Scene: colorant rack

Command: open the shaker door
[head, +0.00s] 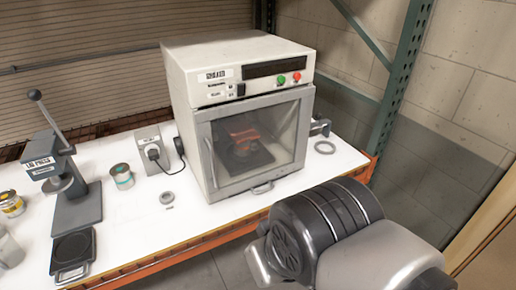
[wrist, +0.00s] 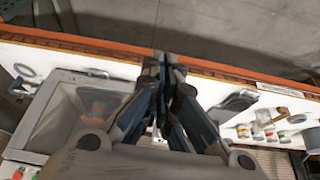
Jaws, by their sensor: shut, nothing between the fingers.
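The shaker (head: 240,60) is a white box-shaped machine on the white bench. Its door (head: 201,130) has a grey frame and a clear window, and it looks closed. Inside, a red clamp-like part (head: 243,135) is visible through the window. In the wrist view the shaker door (wrist: 52,105) lies at the left. My gripper (wrist: 166,58) is shut and empty, to the right of the door in that view and apart from the handle. In the head view my arm hides the gripper.
Green and red buttons (head: 289,78) sit on the shaker's top panel. The orange bench edge (head: 180,248) runs along the front.

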